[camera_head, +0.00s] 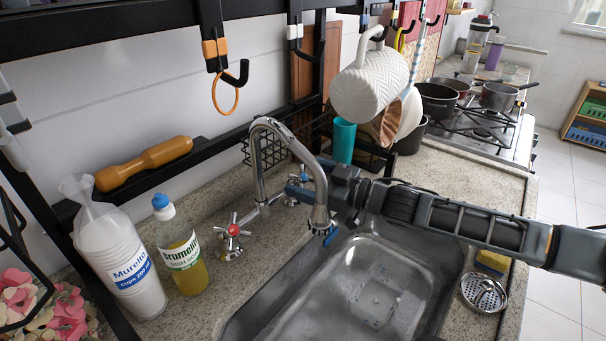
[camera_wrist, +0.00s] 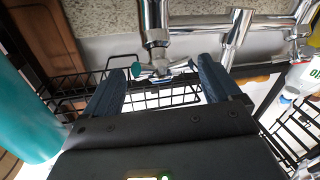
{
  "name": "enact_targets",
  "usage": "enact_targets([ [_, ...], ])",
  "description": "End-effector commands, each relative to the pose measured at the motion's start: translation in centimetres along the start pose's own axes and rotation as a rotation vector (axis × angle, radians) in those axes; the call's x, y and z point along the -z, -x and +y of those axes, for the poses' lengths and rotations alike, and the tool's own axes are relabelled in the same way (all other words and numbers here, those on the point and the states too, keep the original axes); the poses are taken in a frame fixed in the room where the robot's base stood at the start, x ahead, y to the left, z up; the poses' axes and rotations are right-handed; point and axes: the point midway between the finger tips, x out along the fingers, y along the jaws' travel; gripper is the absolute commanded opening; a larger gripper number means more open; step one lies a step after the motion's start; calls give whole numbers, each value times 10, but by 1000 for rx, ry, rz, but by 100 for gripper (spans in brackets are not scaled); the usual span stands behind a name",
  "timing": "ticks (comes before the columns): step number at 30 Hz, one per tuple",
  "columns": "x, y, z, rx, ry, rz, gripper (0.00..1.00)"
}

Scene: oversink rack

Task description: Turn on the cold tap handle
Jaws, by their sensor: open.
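The tap has a tall chrome curved spout (camera_head: 266,140) behind the sink. The cold tap handle (camera_head: 303,177) sits on the far side of the spout, partly hidden by the spout and my gripper. In the wrist view the cold handle (camera_wrist: 158,69) is a chrome cross with a teal-tinted end, lying between my fingertips. My gripper (camera_head: 308,184) reaches in from the right behind the spout. In the wrist view its two blue fingers (camera_wrist: 165,70) are apart, one on each side of the handle. I cannot tell whether either finger touches it.
The red-marked handle (camera_head: 232,232) stands on the near side. The sink basin (camera_head: 375,270) lies below my arm. A dish soap bottle (camera_head: 181,250) and cup bag (camera_head: 115,255) stand left.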

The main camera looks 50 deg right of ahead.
Motion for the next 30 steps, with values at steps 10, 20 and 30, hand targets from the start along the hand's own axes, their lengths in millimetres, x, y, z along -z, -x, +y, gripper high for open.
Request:
enact_targets([
  [10,0,-8,-1,0,-1,0,91],
  [20,0,-8,-1,0,0,0,65],
  [30,-1,-8,-1,1,-1,-1,32],
])
